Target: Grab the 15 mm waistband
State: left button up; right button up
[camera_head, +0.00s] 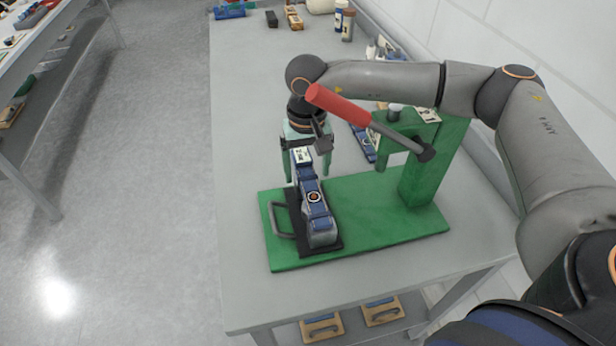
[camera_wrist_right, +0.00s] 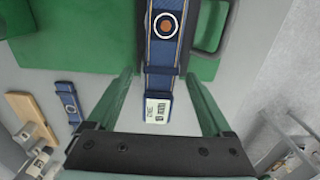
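A blue waistband (camera_head: 314,203) with an orange-centred round emblem lies along a black block on the green base of a press. Its far end carries a white label (camera_wrist_right: 157,110), whose print is too small to read for size. My right gripper (camera_head: 306,174) points down over that labelled end. In the right wrist view its two green fingers (camera_wrist_right: 160,76) stand wide apart, one on each side of the band, with visible gaps and no contact. My left gripper is not in view.
The press (camera_head: 433,165) has a red-handled lever (camera_head: 338,104) close to my right forearm. Another blue strap (camera_head: 363,143) lies behind it. A grey handle (camera_head: 281,222) sits beside the block. The table's (camera_head: 238,150) left side is clear.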

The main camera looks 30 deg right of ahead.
grip_shut()
dwell(0.5)
